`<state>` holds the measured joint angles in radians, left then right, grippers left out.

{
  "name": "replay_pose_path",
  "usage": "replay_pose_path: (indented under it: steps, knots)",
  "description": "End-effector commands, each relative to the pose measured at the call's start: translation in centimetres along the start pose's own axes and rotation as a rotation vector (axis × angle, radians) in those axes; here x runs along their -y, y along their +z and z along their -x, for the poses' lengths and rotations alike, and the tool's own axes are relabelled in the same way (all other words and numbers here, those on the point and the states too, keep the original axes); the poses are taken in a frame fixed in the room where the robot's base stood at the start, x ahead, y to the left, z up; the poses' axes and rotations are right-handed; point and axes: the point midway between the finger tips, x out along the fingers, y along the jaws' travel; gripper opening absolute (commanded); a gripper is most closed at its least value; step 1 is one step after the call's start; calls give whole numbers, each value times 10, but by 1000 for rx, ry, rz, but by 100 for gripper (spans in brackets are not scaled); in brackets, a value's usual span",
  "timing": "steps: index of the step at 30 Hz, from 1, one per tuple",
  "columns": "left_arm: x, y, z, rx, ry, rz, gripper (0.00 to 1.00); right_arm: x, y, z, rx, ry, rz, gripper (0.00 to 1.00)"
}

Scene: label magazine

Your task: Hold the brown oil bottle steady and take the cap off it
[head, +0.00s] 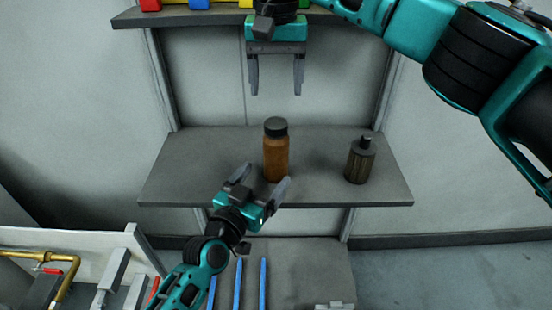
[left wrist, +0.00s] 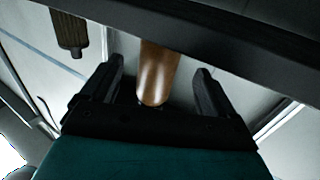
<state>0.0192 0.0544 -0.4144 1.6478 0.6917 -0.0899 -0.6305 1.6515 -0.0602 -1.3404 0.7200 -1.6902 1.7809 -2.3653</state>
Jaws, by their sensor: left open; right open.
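The brown oil bottle (head: 276,160) stands upright on the middle grey shelf, with its dark cap (head: 275,127) on top. My left gripper (head: 263,177) is open, low in front of the bottle, with one finger on each side of it in the picture. In the left wrist view the bottle (left wrist: 155,75) shows between the two open fingers, apart from both; how deep it sits between them I cannot tell. My right gripper (head: 276,92) is open and empty, pointing down above the cap with a clear gap.
A dark ribbed bottle (head: 360,162) stands to the right on the same shelf (head: 210,150); it also shows in the left wrist view (left wrist: 70,32). An upper shelf (head: 195,17) with coloured blocks is behind my right gripper. Blue rods (head: 238,285) lie below.

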Motion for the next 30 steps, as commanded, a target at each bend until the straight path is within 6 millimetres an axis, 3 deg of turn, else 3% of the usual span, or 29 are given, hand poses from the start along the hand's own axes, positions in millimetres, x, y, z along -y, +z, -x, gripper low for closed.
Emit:
replay_pose_path:
  steps: [3,9,23,30]
  knots:
    - [0,-1,-24,-2,1,1,89,0,0,0,0,-1,0,70]
    - [0,-1,-50,-1,1,0,89,0,0,0,1,-2,0,70]
    - [0,0,-61,0,0,0,89,0,0,0,1,-2,0,70]
    - [0,0,-61,0,0,0,67,0,0,0,1,-2,0,70]
